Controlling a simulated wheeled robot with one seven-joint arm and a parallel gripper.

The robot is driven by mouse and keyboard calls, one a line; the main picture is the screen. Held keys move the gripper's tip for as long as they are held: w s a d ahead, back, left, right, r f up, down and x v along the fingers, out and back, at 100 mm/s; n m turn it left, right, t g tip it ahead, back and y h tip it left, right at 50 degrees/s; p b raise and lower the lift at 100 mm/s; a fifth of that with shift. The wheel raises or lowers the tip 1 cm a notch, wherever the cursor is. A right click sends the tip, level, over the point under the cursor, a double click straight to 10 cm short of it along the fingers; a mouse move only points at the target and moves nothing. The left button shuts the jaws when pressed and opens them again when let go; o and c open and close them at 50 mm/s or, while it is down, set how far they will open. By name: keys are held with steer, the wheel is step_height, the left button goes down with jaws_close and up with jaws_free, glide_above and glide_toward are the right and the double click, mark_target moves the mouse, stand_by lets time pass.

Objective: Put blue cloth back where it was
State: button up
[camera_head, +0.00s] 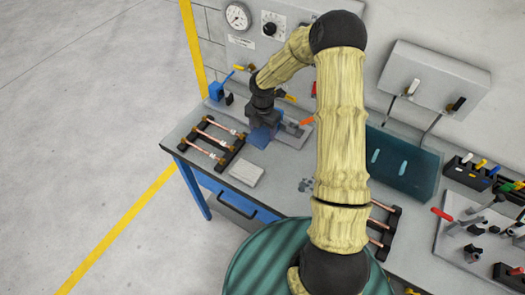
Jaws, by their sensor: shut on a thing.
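The blue cloth (260,136) shows as a small blue patch directly below my gripper (263,122), over the workbench (185,135). My gripper points down at the back left part of the bench and is shut on the blue cloth. The gripper hides part of the cloth, and its fingertips are hard to make out. I cannot tell whether the cloth touches the bench top.
A rack of copper tubes (212,143) lies left of my gripper. A pale flat pad (246,172) lies in front. A blue tool (216,91) stands behind left. A teal bin (402,162) and scattered tools (474,230) are to the right. Wall gauges (238,16) hang behind.

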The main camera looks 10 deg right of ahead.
stand_by(0.4)
steer(key=p, duration=0.2)
glide_above(263, 152)
steer(key=shift+w+a+f, duration=0.1)
steer(key=shift+f, duration=2.75)
steer(key=shift+f, duration=0.1)
steer(key=shift+f+p, duration=0.7)
steer(key=shift+f, duration=1.3)
steer(key=shift+f, duration=0.2)
steer(key=o, duration=1)
